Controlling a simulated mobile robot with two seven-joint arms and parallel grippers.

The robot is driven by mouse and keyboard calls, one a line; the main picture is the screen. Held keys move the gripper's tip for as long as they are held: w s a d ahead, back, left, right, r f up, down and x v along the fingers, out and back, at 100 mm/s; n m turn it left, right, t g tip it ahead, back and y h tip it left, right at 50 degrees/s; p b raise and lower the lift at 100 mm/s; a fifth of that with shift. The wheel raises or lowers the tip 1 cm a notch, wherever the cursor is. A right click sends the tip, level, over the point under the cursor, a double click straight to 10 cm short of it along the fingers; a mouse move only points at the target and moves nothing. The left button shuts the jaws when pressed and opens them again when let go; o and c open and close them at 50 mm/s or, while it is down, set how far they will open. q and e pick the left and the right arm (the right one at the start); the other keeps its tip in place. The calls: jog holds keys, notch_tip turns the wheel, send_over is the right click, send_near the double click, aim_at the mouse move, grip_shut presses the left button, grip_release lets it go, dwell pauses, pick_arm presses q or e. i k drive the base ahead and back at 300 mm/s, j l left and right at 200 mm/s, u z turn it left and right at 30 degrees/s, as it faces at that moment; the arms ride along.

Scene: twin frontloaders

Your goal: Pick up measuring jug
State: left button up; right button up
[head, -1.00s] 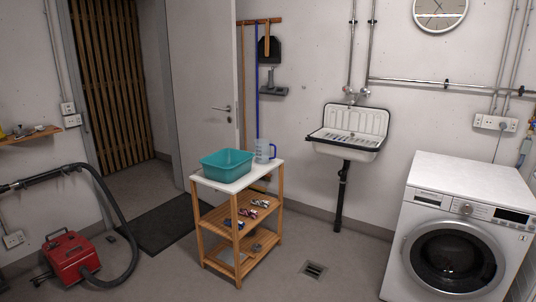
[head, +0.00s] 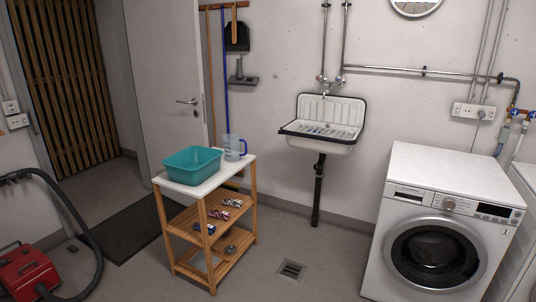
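The measuring jug (head: 232,148) is clear with a blue handle on its right side. It stands upright on the white top of the wooden trolley (head: 206,191), near the back right corner. A teal basin (head: 192,165) stands just left of it on the same top and may hide a little of its lower left side. Neither of my grippers is in view.
A front-loading washing machine (head: 443,222) stands on the right, with part of a second white machine (head: 518,240) at the right edge. A wall sink (head: 322,124) hangs behind. A red vacuum (head: 28,272) with a black hose lies at left. Floor around the drain (head: 291,269) is clear.

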aim_at(232, 142)
jog(key=i, duration=3.35)
